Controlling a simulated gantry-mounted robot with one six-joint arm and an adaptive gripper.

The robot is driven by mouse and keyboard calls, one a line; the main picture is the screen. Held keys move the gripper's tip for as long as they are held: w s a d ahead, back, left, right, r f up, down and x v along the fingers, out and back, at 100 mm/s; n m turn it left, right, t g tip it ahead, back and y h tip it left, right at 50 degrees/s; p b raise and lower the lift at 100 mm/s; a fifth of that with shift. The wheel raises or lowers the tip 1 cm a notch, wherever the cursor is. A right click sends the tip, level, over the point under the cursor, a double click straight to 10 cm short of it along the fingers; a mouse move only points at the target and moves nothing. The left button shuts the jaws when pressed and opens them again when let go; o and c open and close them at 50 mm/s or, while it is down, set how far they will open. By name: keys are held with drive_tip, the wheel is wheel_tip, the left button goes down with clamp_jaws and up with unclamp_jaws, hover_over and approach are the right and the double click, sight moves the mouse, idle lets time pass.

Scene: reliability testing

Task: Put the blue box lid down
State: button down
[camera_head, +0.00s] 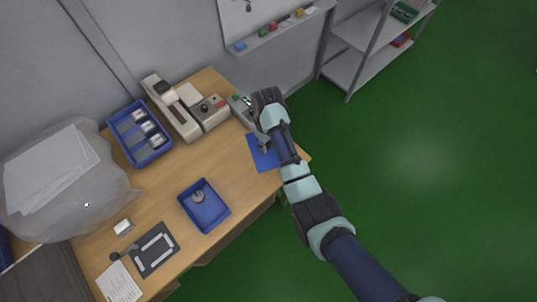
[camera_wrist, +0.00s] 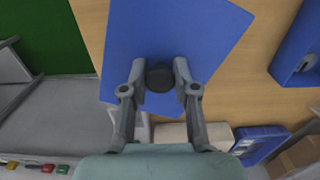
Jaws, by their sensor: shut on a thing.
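The blue box lid (camera_head: 258,154) is a flat blue panel over the right end of the wooden table, partly hidden by my arm. In the wrist view the lid (camera_wrist: 180,28) fills the upper middle and has a dark round knob (camera_wrist: 159,78). My gripper (camera_wrist: 160,82) is shut on this knob, one finger on each side. My gripper also shows in the head view (camera_head: 264,142). I cannot tell whether the lid touches the table. The open blue box (camera_head: 204,222) stands left of and nearer than the lid, with a round grey part (camera_head: 198,196) inside.
A blue divided tray (camera_head: 125,120) with white items stands at the back left. Pale devices (camera_head: 172,112) line the table's back. A dark plate (camera_head: 154,250) and papers (camera_head: 118,283) lie at the front left. Bare wood (camera_head: 170,185) lies between the tray and the blue box.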

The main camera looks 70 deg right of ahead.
sight(268, 156)
wheel_tip(268, 156, down, 10)
drive_tip(key=shift+r+b, duration=0.1)
drive_tip(key=shift+b, duration=1)
drive_tip(key=shift+f, duration=0.2)
drive_tip(key=c, duration=0.9)
unclamp_jaws()
drive_tip(key=shift+r, duration=0.15)
wheel_tip(268, 156, up, 12)
drive_tip(key=p, duration=0.3)
